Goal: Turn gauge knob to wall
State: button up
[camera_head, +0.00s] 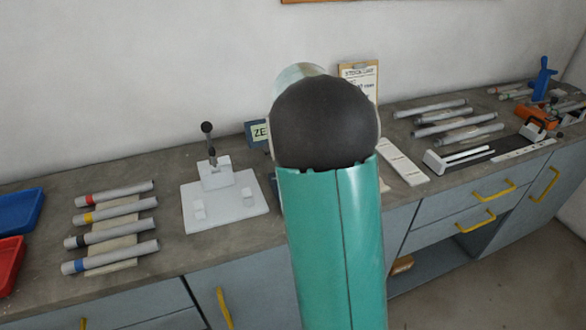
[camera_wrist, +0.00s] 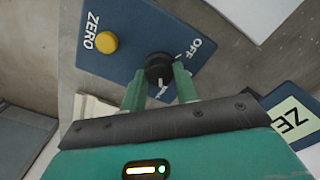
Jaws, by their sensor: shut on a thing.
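The gauge panel (camera_wrist: 122,40) is a dark blue plate in the wrist view, with a yellow button (camera_wrist: 106,41) beside the word ZERO. The black round gauge knob (camera_wrist: 158,66) stands on it, with the label OFF to its upper right. White marks show between my fingers below the knob, too covered to read. My gripper (camera_wrist: 159,84) has its two green fingers closed on the sides of the knob. In the head view my arm hides the gripper and the knob.
A display (camera_head: 259,132) reading "ZE" shows partly behind my arm. A white fixture (camera_head: 226,205) stands to the left, with grey tubes (camera_head: 115,210) beyond it. A stock card (camera_head: 360,75) leans at the wall. More tubes (camera_head: 445,118) and an orange tool (camera_head: 537,116) lie right.

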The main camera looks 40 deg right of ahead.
jog(key=shift+r+m, duration=0.1)
jog(key=shift+m, duration=0.4)
jog(key=o, duration=1)
notch_tip(320, 180, up, 14)
jog(key=shift+f, duration=0.15)
jog(key=shift+s, duration=0.15)
dwell(0.3)
